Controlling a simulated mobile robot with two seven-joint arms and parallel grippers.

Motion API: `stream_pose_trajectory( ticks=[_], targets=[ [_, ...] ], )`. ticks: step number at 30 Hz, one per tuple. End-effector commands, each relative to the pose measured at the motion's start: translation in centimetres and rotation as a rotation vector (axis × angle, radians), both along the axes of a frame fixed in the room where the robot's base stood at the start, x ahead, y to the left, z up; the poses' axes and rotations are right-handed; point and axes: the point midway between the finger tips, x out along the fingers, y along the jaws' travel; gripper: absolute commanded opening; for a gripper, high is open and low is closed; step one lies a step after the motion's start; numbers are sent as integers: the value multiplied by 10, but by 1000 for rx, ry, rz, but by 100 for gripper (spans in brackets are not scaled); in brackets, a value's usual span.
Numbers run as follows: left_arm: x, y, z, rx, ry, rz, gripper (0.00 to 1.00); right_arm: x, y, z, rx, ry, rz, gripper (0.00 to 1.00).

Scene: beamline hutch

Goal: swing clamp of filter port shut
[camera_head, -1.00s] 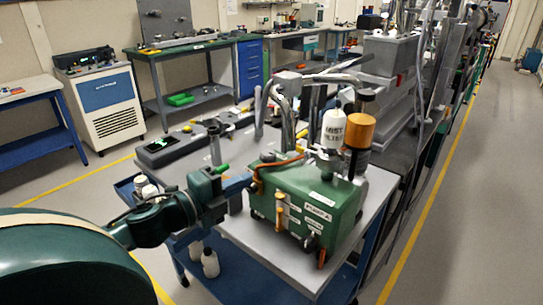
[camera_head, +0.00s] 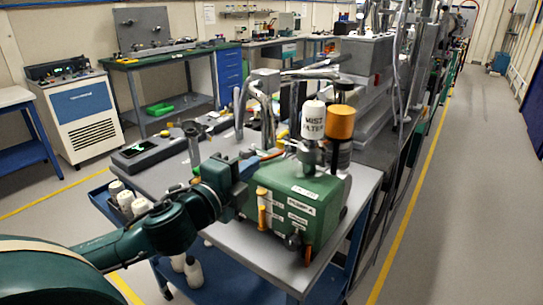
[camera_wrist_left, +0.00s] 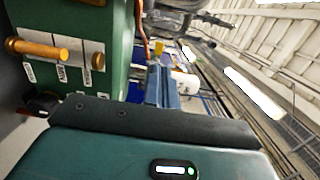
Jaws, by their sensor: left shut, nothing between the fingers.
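The green pump (camera_head: 318,185) stands on the grey cart top. A white canister labelled MIST FILTER (camera_head: 313,118) stands upright on it, above a metal fitting (camera_head: 307,152). The clamp of the filter port is too small to make out, so I cannot tell its position. My left gripper (camera_head: 249,163) is at the left end of the pump, partly overlapping it in the head view, and apart from the filter fitting. In the left wrist view its blue fingers (camera_wrist_left: 163,86) are together and empty, beside the green pump wall (camera_wrist_left: 118,50). My right gripper is not in view.
An orange-topped cylinder (camera_head: 341,122) stands close beside the mist filter. Bent metal pipes (camera_head: 262,105) rise behind the pump. White bottles (camera_head: 126,202) sit at the cart's left edge. The grey cart top (camera_head: 262,258) is clear in front of the pump.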

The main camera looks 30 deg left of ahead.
Motion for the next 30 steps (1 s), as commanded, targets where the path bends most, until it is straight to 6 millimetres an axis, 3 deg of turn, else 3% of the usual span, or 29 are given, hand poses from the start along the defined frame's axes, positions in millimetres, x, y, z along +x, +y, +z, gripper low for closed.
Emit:
stream_pose_trajectory(
  ticks=[16, 30],
  targets=[
    [72, -1, 3, -2, -1, 1, 0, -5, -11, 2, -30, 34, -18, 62],
    [83, -1, 1, 0, 0, -2, 0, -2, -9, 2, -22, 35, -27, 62]
  ],
)
